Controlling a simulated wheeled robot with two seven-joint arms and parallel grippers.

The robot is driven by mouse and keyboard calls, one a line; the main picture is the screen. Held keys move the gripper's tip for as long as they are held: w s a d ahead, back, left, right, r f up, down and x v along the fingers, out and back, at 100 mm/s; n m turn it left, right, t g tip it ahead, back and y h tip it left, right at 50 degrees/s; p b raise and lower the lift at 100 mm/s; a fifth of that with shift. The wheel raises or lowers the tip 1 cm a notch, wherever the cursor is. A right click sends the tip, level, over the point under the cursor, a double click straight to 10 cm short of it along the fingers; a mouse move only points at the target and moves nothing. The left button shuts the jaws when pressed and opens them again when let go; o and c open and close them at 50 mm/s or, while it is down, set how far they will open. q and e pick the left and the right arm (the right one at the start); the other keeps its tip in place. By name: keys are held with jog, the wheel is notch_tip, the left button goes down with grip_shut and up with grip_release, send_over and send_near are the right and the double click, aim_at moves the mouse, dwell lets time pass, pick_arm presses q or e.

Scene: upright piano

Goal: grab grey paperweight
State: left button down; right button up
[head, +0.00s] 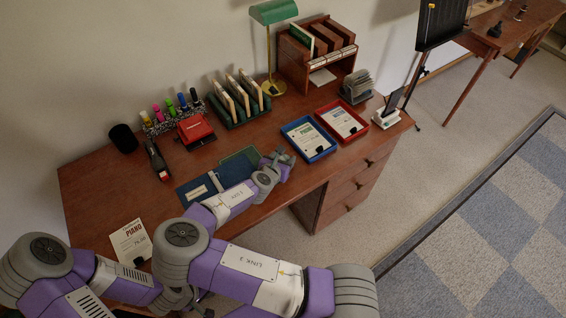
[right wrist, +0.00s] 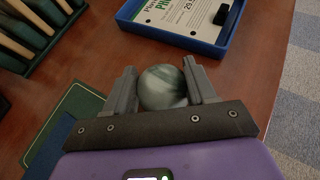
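The grey paperweight (right wrist: 162,87) is a round, marbled ball with pale and dark patches, seen in the right wrist view. My right gripper (right wrist: 161,84) has one finger on each side of it, and the ball fills the gap between them. I cannot tell whether the ball is clear of the desk. In the head view, my right gripper (head: 279,160) is over the front part of the brown desk (head: 95,190), and the ball is hard to make out there. My left gripper is not clearly visible; purple and grey arm links fill the lower left.
A blue tray (head: 296,131) and a red tray (head: 330,112) with papers lie beyond the right gripper. A green rack (head: 239,120) stands behind it. A dark blue folder (head: 187,192) lies left of it. A green lamp (head: 273,12) stands at the back.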

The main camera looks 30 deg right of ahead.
grip_shut()
